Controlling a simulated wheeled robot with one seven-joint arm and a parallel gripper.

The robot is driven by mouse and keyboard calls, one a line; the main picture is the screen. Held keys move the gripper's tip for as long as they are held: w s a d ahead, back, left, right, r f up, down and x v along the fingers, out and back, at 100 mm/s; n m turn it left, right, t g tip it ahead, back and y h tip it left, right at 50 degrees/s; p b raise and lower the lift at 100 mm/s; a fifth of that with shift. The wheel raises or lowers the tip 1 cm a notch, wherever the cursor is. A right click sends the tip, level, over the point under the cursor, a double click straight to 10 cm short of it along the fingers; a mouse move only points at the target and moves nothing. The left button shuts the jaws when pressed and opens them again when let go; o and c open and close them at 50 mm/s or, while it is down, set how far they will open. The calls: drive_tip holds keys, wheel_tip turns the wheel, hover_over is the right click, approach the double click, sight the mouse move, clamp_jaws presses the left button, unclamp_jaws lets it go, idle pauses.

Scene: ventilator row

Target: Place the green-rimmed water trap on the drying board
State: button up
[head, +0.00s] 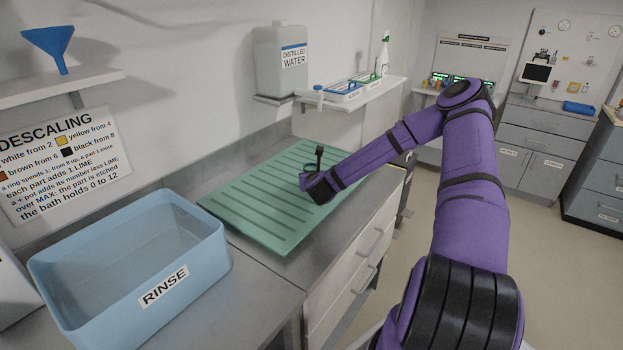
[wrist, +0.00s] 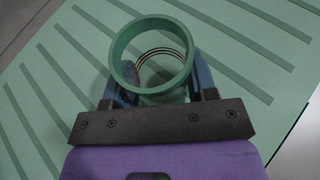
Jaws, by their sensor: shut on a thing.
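The green-rimmed water trap (wrist: 118,57) shows in the wrist view as a round cup with a green rim, seen from above. Thin ring lines show inside it. My gripper (wrist: 158,88) is shut on it, with one blue finger on each side. The green drying board (wrist: 262,50) with darker grooves lies below it. In the head view the drying board (head: 250,195) lies on the steel counter, and my gripper (head: 312,172) is over its right part. The trap is mostly hidden there by my wrist. I cannot tell whether the trap touches the board.
A blue rinse basin (head: 205,262) stands left of the board. A shelf (head: 365,92) with trays and a spray bottle (head: 384,55) is on the wall behind it. A distilled water container (head: 270,65) sits nearby. The rest of the board is bare.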

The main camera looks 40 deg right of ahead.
drive_tip(key=o, duration=1)
